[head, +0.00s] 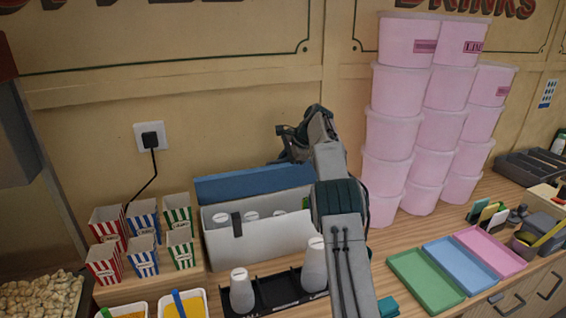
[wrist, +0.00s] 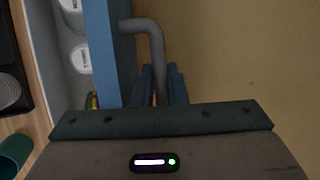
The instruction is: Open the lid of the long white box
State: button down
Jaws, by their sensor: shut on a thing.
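The long white box (head: 270,243) stands on the counter by the wall, with a dark latch on its front. Its blue lid (head: 240,183) is raised along the back edge, and white-capped bottles show inside. In the wrist view the lid (wrist: 122,60) is seen edge-on, with a grey bent handle (wrist: 150,28) on its wall side. My gripper (head: 290,150) is above and behind the lid. In the wrist view my gripper (wrist: 164,80) has its blue fingers closed around the handle. The fingertips are partly hidden in the head view.
A black rack (head: 272,293) with white bottles stands before the box. Striped popcorn cartons (head: 143,240) are at left, and a wall plug (head: 151,138) with a cord is above them. Tall stacks of pink tubs (head: 414,130) stand close at right. The wall is close behind the lid.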

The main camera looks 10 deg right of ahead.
dwell(0.4)
jog(key=c, duration=1.7)
grip_release()
jog(key=shift+c, duration=0.2)
jog(key=v, duration=1.3)
jog(key=shift+r, duration=0.25)
jog(key=shift+s+d, duration=0.1)
jog(key=shift+d, duration=0.05)
